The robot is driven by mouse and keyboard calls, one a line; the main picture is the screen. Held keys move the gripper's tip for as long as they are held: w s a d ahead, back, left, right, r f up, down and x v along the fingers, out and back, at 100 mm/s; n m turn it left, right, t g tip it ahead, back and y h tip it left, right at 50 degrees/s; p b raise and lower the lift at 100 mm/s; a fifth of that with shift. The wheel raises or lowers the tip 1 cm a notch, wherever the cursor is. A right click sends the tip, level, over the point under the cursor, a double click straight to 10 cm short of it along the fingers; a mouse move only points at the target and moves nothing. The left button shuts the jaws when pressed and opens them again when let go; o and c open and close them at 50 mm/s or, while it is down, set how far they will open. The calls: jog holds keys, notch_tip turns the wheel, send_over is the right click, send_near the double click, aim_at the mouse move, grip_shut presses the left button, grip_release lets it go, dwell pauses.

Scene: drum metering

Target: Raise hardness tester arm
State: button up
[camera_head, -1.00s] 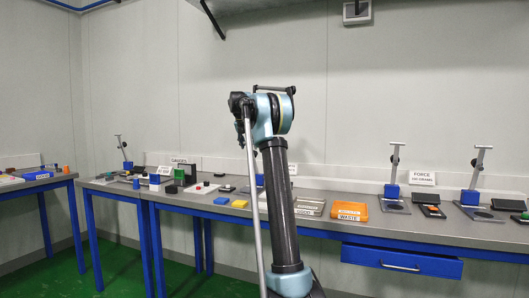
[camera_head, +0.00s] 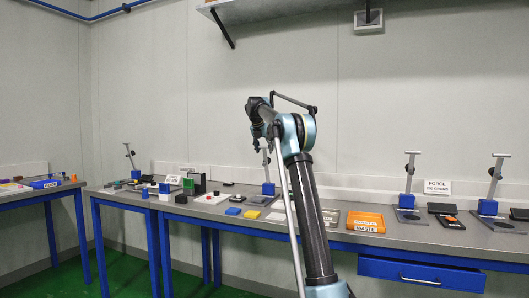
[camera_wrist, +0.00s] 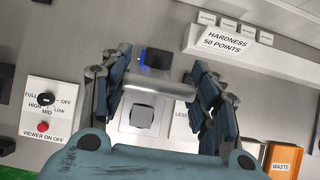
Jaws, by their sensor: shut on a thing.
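The hardness tester stands on the bench below the "HARDNESS 50 POINTS" sign (camera_wrist: 228,43). Its pale horizontal handle bar (camera_wrist: 158,90) runs across the wrist view between the dark fingers of my gripper (camera_wrist: 162,92), which is shut on it. Behind the bar sits the tester's blue and black block (camera_wrist: 156,60). Below it is the pale base with a grey square pad (camera_wrist: 142,115), partly covered by the bar. In the head view the tester's blue block (camera_head: 268,188) shows just left of my arm; my gripper is hard to make out there.
A white control box with a knob and red button (camera_wrist: 52,110) lies left of the tester. An orange waste tray (camera_head: 366,221) lies to the right. Other stands with T-shaped tops (camera_head: 409,180) stand further right. A wall shelf (camera_head: 290,10) hangs above.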

jog(key=shift+w+a, duration=0.1)
jog(key=shift+a, duration=0.1)
jog(key=o, duration=1.5)
jog(key=shift+f, duration=0.1)
jog(key=shift+r, duration=0.25)
jog(key=v, duration=1.1)
jog(key=shift+a+r, duration=0.1)
jog(key=shift+r, duration=0.05)
jog(key=shift+s, duration=0.25)
